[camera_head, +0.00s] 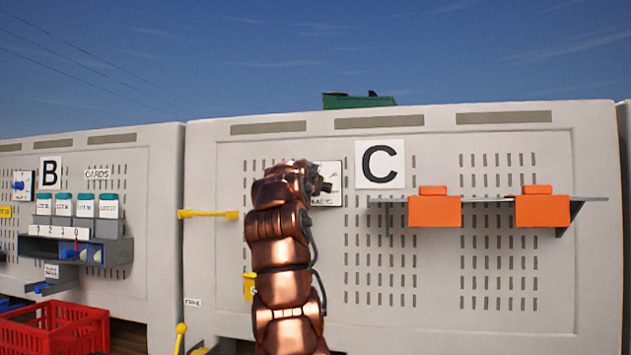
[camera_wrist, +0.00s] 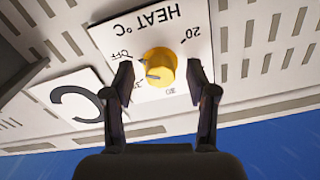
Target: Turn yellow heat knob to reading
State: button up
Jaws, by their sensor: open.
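The yellow heat knob (camera_wrist: 158,68) sits on a white plate (camera_wrist: 183,22) marked "HEAT °C", which appears upside down in the wrist view. "OFF" and "20" are readable; other marks are small or partly hidden. A dark mark shows on the knob's left side; I cannot tell exactly which reading it points at. My gripper (camera_wrist: 159,78) is open, with one finger on each side of the knob and visible gaps between. In the head view my arm hides the knob and part of the plate (camera_head: 334,170), and my gripper (camera_head: 322,186) is at the plate.
The plate is on a grey slotted panel beside a "C" sign (camera_head: 380,164). A shelf (camera_head: 487,201) with two orange boxes is to the right. A yellow bar handle (camera_head: 208,214) is to the left. Panel B, with several cards, and a red crate (camera_head: 50,330) are farther left.

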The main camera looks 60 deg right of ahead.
grip_shut()
dwell(0.5)
jog(key=shift+f+n+b, duration=0.1)
jog(key=shift+n+b, duration=0.2)
jog(key=shift+n, duration=0.6)
dwell(1.3)
jog(key=shift+n, duration=0.3)
dwell(0.7)
jog(key=shift+s, duration=0.1)
dwell(0.3)
